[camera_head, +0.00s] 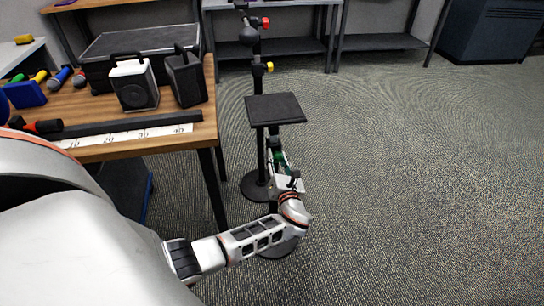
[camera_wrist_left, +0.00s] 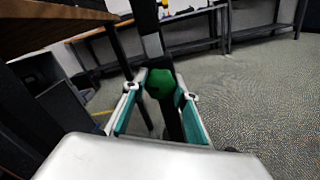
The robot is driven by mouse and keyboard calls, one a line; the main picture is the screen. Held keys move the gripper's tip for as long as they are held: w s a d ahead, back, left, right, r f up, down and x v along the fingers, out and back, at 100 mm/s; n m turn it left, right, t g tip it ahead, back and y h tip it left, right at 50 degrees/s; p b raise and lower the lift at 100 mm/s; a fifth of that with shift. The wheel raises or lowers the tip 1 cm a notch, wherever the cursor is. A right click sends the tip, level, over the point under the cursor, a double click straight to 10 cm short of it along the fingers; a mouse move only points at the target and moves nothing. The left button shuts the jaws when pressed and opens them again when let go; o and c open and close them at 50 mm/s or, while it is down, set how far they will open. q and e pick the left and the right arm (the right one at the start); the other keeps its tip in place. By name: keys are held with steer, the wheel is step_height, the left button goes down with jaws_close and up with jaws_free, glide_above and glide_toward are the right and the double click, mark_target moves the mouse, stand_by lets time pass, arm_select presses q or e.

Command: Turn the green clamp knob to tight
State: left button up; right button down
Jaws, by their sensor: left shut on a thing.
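The green clamp knob (camera_wrist_left: 160,82) sits on a dark upright pole in the left wrist view, between the teal-lined fingers of my left gripper (camera_wrist_left: 161,92). The gripper is shut on the knob. In the head view, my left gripper (camera_head: 279,160) is at the stand below the black square plate (camera_head: 275,108). There the knob is mostly hidden by the gripper, and its turn angle cannot be read. My right gripper is not in view.
Another stand with a red knob (camera_head: 266,21) and a yellow knob (camera_head: 269,67) rises behind. The carpet to the right is clear.

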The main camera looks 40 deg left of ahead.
arm_select(q)
steer(key=m+p, duration=0.2)
steer(key=m, duration=0.2)
steer(key=shift+r+m+p, duration=0.3)
steer(key=shift+m+p, duration=0.1)
steer(key=m+p, duration=0.1)
steer(key=m, duration=0.2)
steer(key=shift+m+p, duration=0.3)
steer(key=m+p, duration=0.1)
steer(key=m, duration=0.1)
steer(key=shift+f+m, duration=0.15)
steer(key=shift+m, duration=0.15)
steer(key=shift+s+f+m+p, duration=0.1)
steer(key=shift+m+p, duration=0.25)
steer(key=shift+m, duration=1.55)
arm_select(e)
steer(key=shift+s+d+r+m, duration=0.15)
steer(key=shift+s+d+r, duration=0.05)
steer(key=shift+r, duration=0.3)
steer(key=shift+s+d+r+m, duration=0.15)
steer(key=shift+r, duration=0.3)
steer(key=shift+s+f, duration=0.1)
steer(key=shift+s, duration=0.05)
arm_select(q)
steer(key=o, duration=1.1)
